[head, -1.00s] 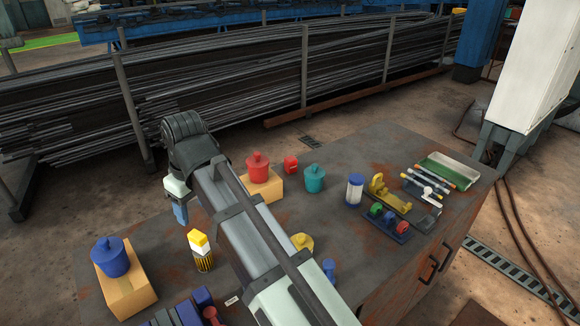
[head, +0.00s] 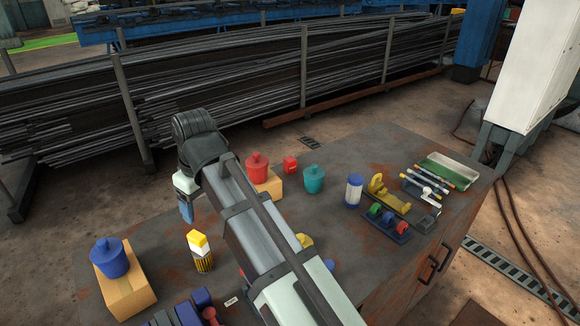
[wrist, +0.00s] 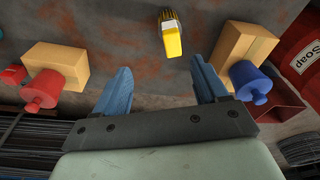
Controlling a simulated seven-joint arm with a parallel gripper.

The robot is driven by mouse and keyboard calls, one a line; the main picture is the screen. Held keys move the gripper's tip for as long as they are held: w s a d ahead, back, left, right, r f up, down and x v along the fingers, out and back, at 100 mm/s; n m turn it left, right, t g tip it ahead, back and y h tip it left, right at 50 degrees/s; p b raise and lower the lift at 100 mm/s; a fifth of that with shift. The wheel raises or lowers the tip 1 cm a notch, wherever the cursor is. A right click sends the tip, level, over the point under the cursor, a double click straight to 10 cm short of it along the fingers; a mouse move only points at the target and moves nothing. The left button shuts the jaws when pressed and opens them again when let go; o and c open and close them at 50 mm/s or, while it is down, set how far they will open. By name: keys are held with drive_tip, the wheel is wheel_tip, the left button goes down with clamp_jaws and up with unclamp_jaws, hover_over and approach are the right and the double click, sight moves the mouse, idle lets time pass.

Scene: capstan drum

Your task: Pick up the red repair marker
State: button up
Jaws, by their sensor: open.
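Slim pen-like markers (head: 433,176) lie side by side at the green-and-white tray (head: 449,170) on the right of the bench in the head view. They are too small for me to tell which is the red repair marker. My gripper (head: 186,212) is at the far left, well away from them, above the bench's back left. In the wrist view my gripper (wrist: 163,82) has its blue fingers spread, with nothing between them. No marker shows in the wrist view.
A yellow-topped bottle (head: 199,250) stands near my gripper. A blue pot (head: 109,257) and a red pot (head: 257,167) sit on cardboard boxes. A teal pot (head: 313,180), a white-and-blue canister (head: 354,190) and a yellow holder (head: 388,195) stand between my arm and the markers.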

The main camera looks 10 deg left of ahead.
drive_tip(key=w+d+f+m, duration=0.4)
drive_tip(key=w+d, duration=0.9)
drive_tip(key=w, duration=0.3)
drive_tip(key=t+y, duration=0.1)
drive_tip(key=t, duration=0.2)
approach(290, 159)
drive_tip(key=shift+m, duration=0.4)
drive_tip(key=x, duration=1.2)
drive_tip(key=shift+a+f, duration=0.1)
drive_tip(key=shift+f, duration=0.05)
drive_tip(key=shift+c, duration=0.4)
drive_tip(key=c, duration=1)
